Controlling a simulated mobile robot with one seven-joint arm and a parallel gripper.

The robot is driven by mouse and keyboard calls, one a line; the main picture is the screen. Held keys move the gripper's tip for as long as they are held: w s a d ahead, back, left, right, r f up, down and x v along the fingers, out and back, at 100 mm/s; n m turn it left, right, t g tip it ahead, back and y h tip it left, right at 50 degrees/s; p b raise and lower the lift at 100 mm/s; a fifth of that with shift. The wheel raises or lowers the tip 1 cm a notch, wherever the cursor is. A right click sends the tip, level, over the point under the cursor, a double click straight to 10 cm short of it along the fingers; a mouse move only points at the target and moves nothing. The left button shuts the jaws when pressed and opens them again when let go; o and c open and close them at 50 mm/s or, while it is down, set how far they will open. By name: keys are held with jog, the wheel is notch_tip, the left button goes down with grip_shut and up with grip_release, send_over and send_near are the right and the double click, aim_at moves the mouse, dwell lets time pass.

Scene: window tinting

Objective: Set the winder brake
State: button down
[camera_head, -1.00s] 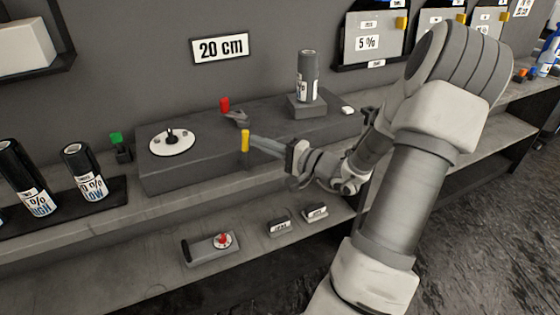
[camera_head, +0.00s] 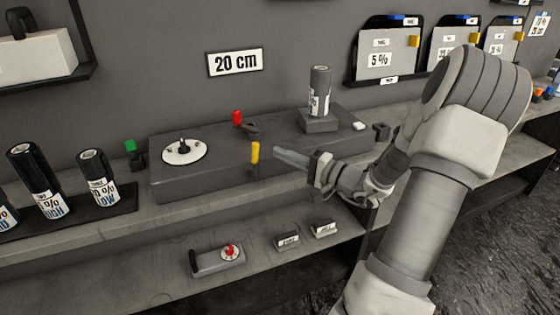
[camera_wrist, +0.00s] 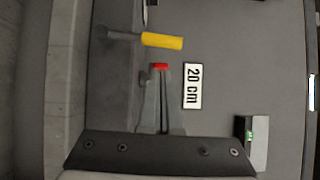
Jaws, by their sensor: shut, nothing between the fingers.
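The winder is a long dark grey block (camera_head: 225,172) on the bench, with a white dial (camera_head: 184,152) at its left end. A lever with a red tip (camera_head: 237,117) stands at its back edge. A lever with a yellow handle (camera_head: 255,152) stands upright at its front edge. Which lever is the brake is not marked. My gripper (camera_head: 276,153) is shut and empty, just right of the yellow handle with a small gap. In the wrist view, the red tip (camera_wrist: 160,66) shows just past my fingertips (camera_wrist: 161,75), and the yellow handle (camera_wrist: 162,41) lies farther up.
A film roll (camera_head: 320,90) stands on a raised pad at the block's right. Labelled rolls (camera_head: 97,172) stand on a dark tray at left, near a green-topped piece (camera_head: 130,146). A red-knobbed device (camera_head: 218,260) lies on the lower shelf. The "20 cm" sign (camera_head: 235,62) hangs behind.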

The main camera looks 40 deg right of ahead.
jog(key=v, duration=1)
jog(key=shift+d+p, duration=0.2)
jog(key=shift+p, duration=0.25)
jog(key=shift+s+f, duration=0.1)
jog(key=shift+f, duration=0.05)
